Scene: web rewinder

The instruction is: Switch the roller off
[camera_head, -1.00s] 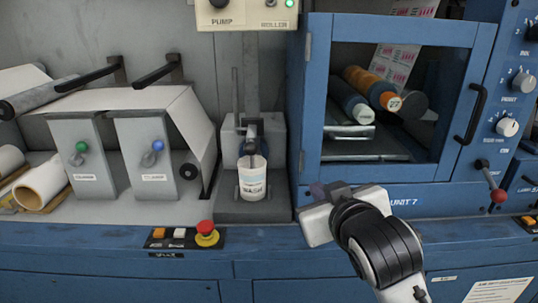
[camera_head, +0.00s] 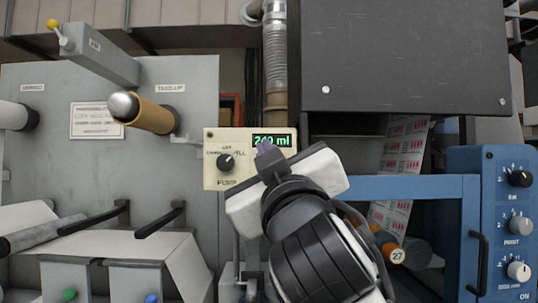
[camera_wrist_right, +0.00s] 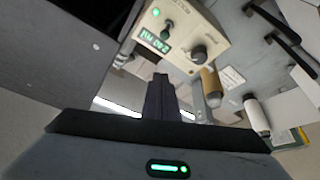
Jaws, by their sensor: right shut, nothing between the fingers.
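The cream control box (camera_head: 212,179) hangs in the middle of the head view. It has a black pump knob (camera_head: 226,162) and a green display (camera_head: 272,140) reading 240 ml. My right gripper (camera_head: 266,152) is shut and empty in front of the box's right half, hiding the roller switch there. In the right wrist view the box (camera_wrist_right: 184,62) appears turned over, with the roller switch (camera_wrist_right: 168,28) and a lit green lamp (camera_wrist_right: 155,11) beside it. The shut fingertips (camera_wrist_right: 160,77) are just short of the box; contact cannot be told. My left gripper is out of view.
A large dark housing (camera_head: 400,60) overhangs at upper right, and a ribbed hose (camera_head: 275,50) runs down above the box. A brown roller (camera_head: 152,117) sticks out at left. A blue-framed door (camera_head: 410,187) stands at right.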

